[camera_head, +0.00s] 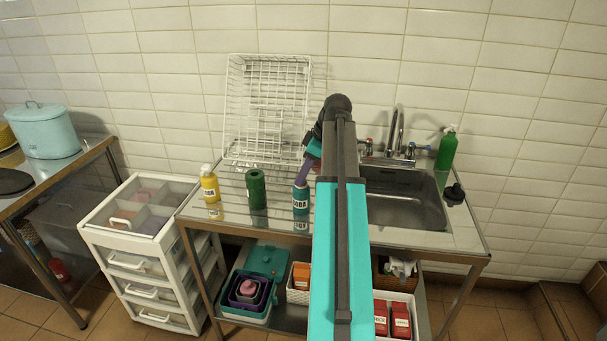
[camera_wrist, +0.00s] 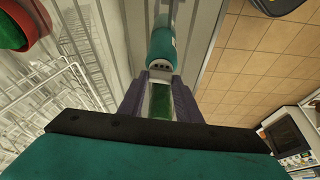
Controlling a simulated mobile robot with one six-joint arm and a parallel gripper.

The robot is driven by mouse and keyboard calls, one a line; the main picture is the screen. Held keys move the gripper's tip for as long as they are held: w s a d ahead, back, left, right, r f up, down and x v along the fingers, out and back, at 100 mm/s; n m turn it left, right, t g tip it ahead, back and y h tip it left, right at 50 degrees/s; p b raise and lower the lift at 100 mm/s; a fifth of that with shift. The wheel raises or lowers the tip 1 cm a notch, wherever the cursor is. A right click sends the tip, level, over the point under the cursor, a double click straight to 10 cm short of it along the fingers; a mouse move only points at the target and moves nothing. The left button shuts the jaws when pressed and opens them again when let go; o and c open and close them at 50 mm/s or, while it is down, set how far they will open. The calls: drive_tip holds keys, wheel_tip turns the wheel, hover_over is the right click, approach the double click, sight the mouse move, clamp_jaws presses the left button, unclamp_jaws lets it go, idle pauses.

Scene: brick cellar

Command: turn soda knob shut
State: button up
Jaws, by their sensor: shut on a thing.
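The soda bottle (camera_head: 301,201) is teal with a white label and stands upright near the front of the steel counter. In the wrist view its teal body (camera_wrist: 163,42) and pale collar with dark holes are ahead of my gripper. The green soda knob (camera_wrist: 160,103) sits between my gripper's two purple fingers (camera_wrist: 160,88), which are shut on it. In the head view my gripper (camera_head: 301,179) reaches down onto the bottle's top from behind my teal arm. The knob is hidden there, and its turn position cannot be told.
A green cylinder (camera_head: 256,189) and a yellow bottle (camera_head: 210,185) stand left of the soda bottle. A white dish rack (camera_head: 240,110) is behind. The sink (camera_head: 408,205), tap (camera_head: 397,135) and green pump bottle (camera_head: 446,150) are to the right.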

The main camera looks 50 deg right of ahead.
drive_tip(key=shift+a+m+h, duration=0.1)
drive_tip(key=shift+m+h, duration=0.2)
drive_tip(key=shift+m, duration=0.4)
drive_tip(key=shift+a+m+h+p, duration=0.15)
drive_tip(key=shift+m+h+p, duration=0.25)
drive_tip(key=shift+m, duration=0.6)
drive_tip(key=m+h, duration=0.1)
drive_tip(key=m, duration=0.1)
drive_tip(key=m+p, duration=0.1)
drive_tip(key=m, duration=0.2)
drive_tip(key=shift+a+h, duration=0.15)
drive_tip(key=shift+h, duration=0.25)
drive_tip(key=m+h, duration=0.1)
drive_tip(key=m, duration=0.1)
drive_tip(key=m+h+p, duration=0.1)
drive_tip(key=m, duration=0.2)
drive_tip(key=shift+w+g+p, duration=0.1)
drive_tip(key=shift+g+p, duration=0.2)
drive_tip(key=shift+g, duration=0.1)
drive_tip(key=shift+w+a+m+g+h+p, duration=0.1)
drive_tip(key=shift+m+g+h+p, duration=0.2)
drive_tip(key=shift+m, duration=0.85)
drive_tip(key=shift+m+g+h+p, duration=0.1)
drive_tip(key=shift+m+g, duration=0.3)
drive_tip(key=shift+m, duration=0.75)
drive_tip(key=o, duration=1.1)
